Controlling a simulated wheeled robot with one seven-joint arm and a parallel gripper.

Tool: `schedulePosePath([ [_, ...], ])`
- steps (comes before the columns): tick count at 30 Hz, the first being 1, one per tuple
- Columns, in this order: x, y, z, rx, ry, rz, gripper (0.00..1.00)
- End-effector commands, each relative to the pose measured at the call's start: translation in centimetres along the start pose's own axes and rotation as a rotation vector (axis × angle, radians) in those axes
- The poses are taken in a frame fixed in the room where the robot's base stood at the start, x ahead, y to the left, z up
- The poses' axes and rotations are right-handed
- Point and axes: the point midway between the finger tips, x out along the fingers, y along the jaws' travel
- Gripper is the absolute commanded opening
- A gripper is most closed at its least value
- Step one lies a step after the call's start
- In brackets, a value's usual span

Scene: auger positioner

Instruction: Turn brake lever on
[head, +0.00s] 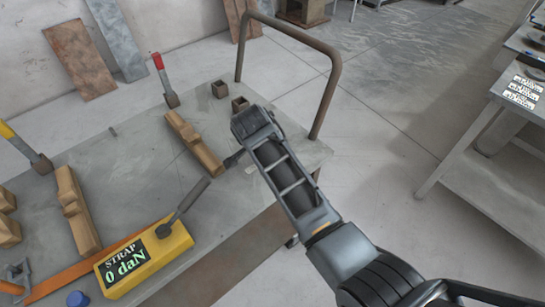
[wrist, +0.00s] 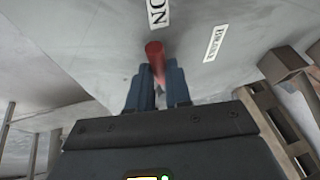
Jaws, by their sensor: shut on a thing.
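In the wrist view, a red cylindrical lever handle (wrist: 155,55) stands between my gripper's (wrist: 157,88) two dark blue-grey fingers, which are shut on it. A white label reading "ON" upside down (wrist: 157,12) is on the grey surface just beyond the handle. A second small white label (wrist: 215,40) lies to its right. In the head view, my gripper (head: 233,160) is low over the right part of the grey metal table (head: 130,165), near its edge. The held handle is hidden there.
A bent pipe rail (head: 326,90) rises at the far edge. A yellow box (head: 145,260) reads "STRAP 0 daN"; a dark grey lever (head: 185,208) stands there.

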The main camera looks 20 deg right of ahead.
Motion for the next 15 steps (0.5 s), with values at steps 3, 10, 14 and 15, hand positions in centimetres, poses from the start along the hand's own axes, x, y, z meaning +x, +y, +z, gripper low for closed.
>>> schedulePosePath([
  [3, 0.15, -0.52, 0.02, 0.049, 0.011, 0.018, 0.00],
  [10, 0.14, -0.89, 0.02, 0.103, 0.022, 0.040, 0.00],
  [14, 0.13, -0.95, 0.00, 0.114, 0.024, 0.044, 0.00],
  [15, 0.12, -0.96, -0.01, 0.116, 0.025, 0.045, 0.00],
])
